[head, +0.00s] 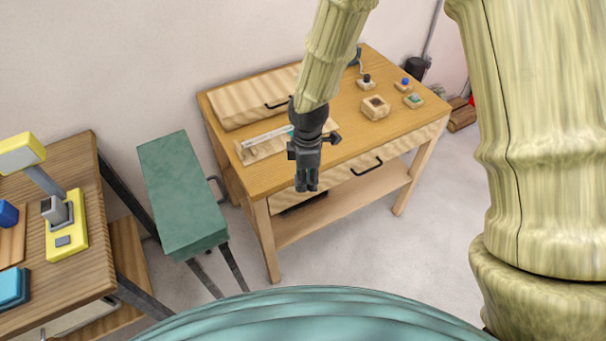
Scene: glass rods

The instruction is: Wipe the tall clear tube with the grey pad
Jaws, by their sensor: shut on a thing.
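My gripper (306,186) is dark grey and hangs pointing down in front of the wooden workbench's front edge. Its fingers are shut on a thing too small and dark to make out. A pale, clear-looking rod (266,137) lies on a light wooden rest (256,154) at the left of the benchtop, behind and left of my gripper. I cannot tell whether it is the tall clear tube. A small grey-green piece (415,98) sits on a wooden block at the right; I cannot tell whether it is the grey pad.
The workbench (352,134) also holds a wooden case (256,98) and a holed block (375,107). Small blocks carry a black knob (367,78) and a blue knob (405,81). A green cabinet (183,190) and another table (92,238) stand left. Floor (385,255) in front is clear.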

